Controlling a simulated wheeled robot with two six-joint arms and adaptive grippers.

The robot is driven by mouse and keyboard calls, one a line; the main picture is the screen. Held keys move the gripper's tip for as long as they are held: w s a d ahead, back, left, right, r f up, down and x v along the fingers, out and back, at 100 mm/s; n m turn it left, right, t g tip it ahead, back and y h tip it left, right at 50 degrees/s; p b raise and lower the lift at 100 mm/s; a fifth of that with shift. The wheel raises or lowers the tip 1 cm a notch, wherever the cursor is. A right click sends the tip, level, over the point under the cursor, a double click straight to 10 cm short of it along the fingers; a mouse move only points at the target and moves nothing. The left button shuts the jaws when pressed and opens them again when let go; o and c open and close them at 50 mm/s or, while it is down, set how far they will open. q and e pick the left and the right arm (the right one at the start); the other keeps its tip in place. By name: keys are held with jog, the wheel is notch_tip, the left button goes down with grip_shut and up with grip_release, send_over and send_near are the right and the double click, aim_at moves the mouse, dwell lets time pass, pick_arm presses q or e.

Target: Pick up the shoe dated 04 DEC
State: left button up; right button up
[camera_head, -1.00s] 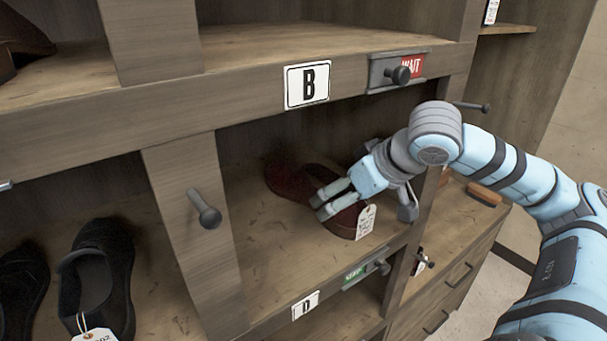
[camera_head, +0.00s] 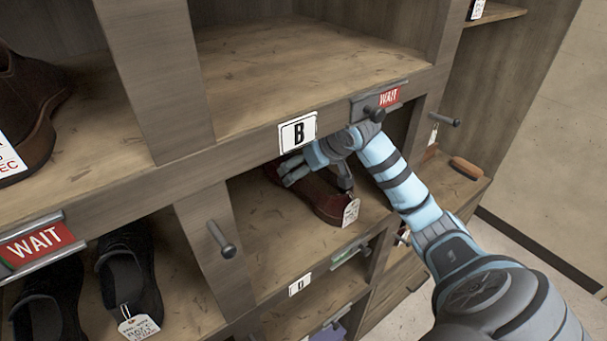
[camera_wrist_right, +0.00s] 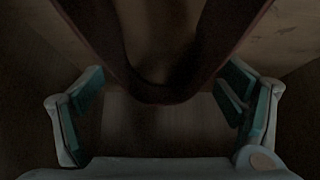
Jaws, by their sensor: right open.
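The tag's writing is too small to read. My right gripper (camera_head: 291,172) reaches into this cubby under the shelf edge, over the shoe's far part. In the right wrist view its open fingers (camera_wrist_right: 162,90) stand apart on both sides, with the dark shoe (camera_wrist_right: 165,92) coming down between them from the top. I cannot tell whether they touch it. My left gripper is not in view.
Pegs (camera_head: 221,240) stick out of the frame. Black tagged shoes (camera_head: 130,275) stand at lower left. A brown shoe (camera_head: 30,110) sits upper left, its cut-off tag ending in "EC".

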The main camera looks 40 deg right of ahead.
jog(key=shift+w+f, duration=0.15)
jog(key=shift+s, duration=0.2)
jog(key=c, duration=1.5)
jog(key=shift+c, duration=1.1)
jog(key=shift+w+r, duration=0.1)
jog(key=shift+r, duration=0.1)
